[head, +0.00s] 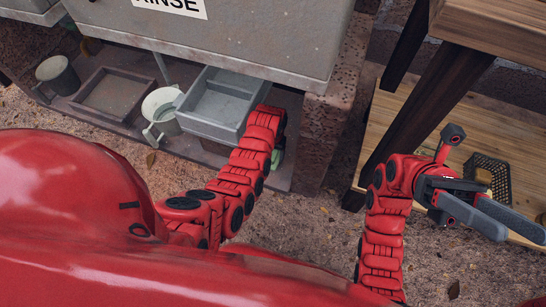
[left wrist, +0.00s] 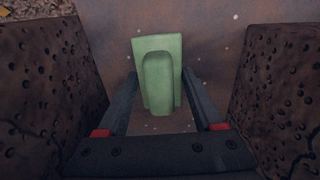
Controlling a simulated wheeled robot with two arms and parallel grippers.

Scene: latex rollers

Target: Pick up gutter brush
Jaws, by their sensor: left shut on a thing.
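A green block-like piece with a raised grip, which I take to be the gutter brush (left wrist: 162,85), lies between the fingers of my left gripper (left wrist: 160,75) in the left wrist view. My left gripper is shut on it, one finger against each side. A small bit of the green piece (head: 277,157) shows in the head view beside the end of my left arm, low under the sink. The arm hides the left fingers there. My right gripper (head: 508,222) is open and empty in front of the wooden shelf.
Dark pitted brick pillars (left wrist: 40,90) stand close on both sides of my left gripper. A wooden shelf (head: 455,130) stands at right.

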